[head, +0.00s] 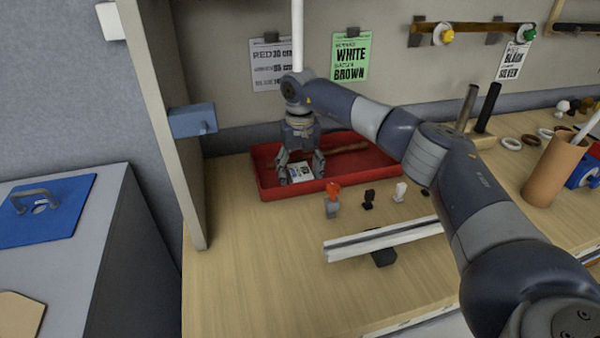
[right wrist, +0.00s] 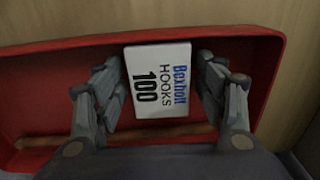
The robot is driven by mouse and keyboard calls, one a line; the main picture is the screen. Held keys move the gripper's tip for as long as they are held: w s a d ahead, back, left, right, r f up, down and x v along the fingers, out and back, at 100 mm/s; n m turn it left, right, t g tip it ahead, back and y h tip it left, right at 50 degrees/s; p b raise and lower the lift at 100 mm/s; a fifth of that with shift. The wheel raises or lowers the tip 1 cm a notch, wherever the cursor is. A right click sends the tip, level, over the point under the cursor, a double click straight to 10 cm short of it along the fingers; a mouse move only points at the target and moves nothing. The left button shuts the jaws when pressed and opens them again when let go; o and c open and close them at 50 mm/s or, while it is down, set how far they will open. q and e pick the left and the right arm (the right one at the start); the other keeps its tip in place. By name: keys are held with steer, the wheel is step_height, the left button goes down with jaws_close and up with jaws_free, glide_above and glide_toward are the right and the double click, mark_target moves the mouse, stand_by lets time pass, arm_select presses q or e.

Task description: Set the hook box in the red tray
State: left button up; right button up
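The hook box (head: 301,172) is a small white box, inside the red tray (head: 268,185) near its left end. In the right wrist view the hook box (right wrist: 158,80) shows its label "Bexholt HOOKS 100" within the walls of the red tray (right wrist: 60,62). My right gripper (head: 301,166) is over the tray with its fingers on either side of the box. In the right wrist view my right gripper (right wrist: 162,85) looks open, with a small gap on the box's right side. The box's underside is hidden. My left gripper is not in view.
A brown wooden handle (head: 347,149) lies in the tray. Small figures, one with an orange top (head: 333,198), stand in front, beyond a white rail (head: 385,238). A brown cup (head: 556,168) stands to the right. A wooden panel (head: 165,110) rises left of the tray.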

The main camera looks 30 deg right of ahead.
mark_target(301, 171)
steer(key=shift+r, duration=0.1)
step_height(301, 171, up, 12)
steer(key=p, duration=0.9)
steer(key=shift+r+p, duration=0.15)
steer(key=shift+p, duration=0.25)
steer(key=shift+s, duration=0.1)
